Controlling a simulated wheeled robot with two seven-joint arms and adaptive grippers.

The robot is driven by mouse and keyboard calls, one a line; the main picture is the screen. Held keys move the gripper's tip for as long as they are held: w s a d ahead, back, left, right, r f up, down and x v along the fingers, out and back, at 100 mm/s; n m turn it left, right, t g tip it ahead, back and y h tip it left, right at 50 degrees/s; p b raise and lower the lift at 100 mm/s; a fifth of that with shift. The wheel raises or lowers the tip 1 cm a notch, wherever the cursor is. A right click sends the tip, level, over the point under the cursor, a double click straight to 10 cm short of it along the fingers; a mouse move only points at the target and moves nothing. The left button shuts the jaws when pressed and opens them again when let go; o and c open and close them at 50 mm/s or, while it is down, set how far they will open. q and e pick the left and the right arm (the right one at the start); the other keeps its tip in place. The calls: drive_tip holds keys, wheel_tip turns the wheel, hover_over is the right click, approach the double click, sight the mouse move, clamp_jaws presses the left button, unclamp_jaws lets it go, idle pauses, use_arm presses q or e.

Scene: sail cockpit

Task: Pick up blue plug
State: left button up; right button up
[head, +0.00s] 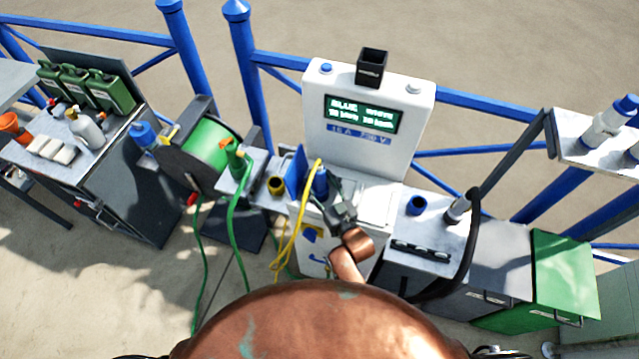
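A blue plug-like piece (320,181) stands upright by a raised blue flap (297,172) at the front of the white power pedestal (368,105). A yellow cable (291,228) loops down beside it. One dark grey gripper (328,207) is just below and right of the blue piece, close to it. Its copper arm rises from the bottom centre, and I take it as my right. The fingers are small and overlap the piece, so whether they touch or grip it is unclear. My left gripper is not visible.
A green hose reel (208,158) and a bench with green cans (110,92) stand left. A worktop with a blue ring (416,205) and a black cable (470,250) is right of the pedestal. A green-topped box (560,268) stands further right. Blue railings run behind.

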sight(319, 165)
clamp_jaws()
drive_tip(key=shift+r, duration=0.1)
idle(0.4)
wheel_tip(319, 165, up, 10)
drive_tip(key=shift+r+p, duration=0.1)
drive_tip(key=shift+p, duration=0.85)
wheel_tip(319, 165, up, 3)
drive_tip(key=p, duration=0.2)
drive_tip(key=shift+p, duration=0.35)
